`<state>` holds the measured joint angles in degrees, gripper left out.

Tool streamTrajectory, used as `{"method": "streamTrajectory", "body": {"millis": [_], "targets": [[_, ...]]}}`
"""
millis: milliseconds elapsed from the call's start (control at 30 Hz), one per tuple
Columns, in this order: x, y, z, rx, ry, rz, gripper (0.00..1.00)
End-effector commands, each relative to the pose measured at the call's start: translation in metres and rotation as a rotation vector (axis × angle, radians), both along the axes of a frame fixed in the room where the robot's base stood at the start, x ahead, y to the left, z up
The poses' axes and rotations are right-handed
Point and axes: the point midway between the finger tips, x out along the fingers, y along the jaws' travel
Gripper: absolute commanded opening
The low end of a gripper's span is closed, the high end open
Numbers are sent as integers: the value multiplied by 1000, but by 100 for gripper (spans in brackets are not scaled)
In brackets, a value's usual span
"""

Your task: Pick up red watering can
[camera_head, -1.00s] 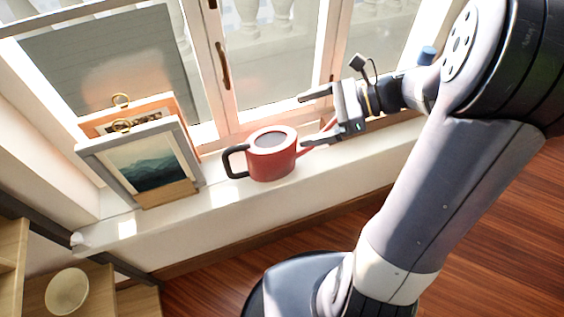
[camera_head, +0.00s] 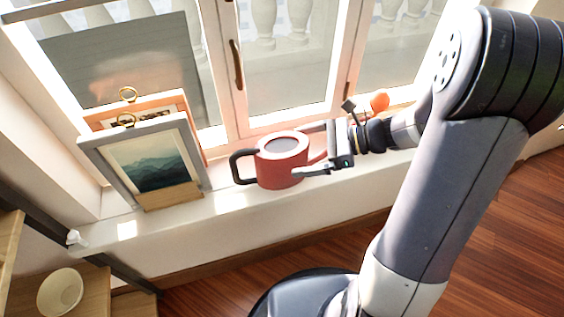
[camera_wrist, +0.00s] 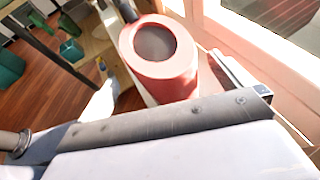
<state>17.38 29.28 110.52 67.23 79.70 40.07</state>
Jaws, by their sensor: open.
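The red watering can (camera_head: 281,166) stands upright on the white window sill, with its black handle to the left and its spout to the right. My gripper (camera_head: 311,149) is open at the can's right side, its two fingers pointing left, one on the window side and one on the room side of the spout. I cannot tell whether the fingers touch the can. In the wrist view the can (camera_wrist: 160,62) shows close ahead, its dark top opening visible. One finger (camera_wrist: 228,70) shows to its right; the other is not clear.
Framed pictures (camera_head: 150,165) stand on the sill left of the can. The window frame (camera_head: 237,65) rises right behind it. The sill (camera_head: 225,203) is bare in front. A white bowl (camera_head: 60,292) sits on a wooden shelf at lower left. A small orange object (camera_head: 380,102) shows behind my wrist.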

Motion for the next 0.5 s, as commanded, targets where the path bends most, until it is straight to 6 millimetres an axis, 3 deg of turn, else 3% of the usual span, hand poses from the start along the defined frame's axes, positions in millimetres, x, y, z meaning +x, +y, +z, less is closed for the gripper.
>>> {"method": "streamTrajectory", "body": {"millis": [200, 500], "targets": [[2, 27, -13, -1, 1, 2, 100], [3, 32, -13, 0, 1, 0, 100]]}}
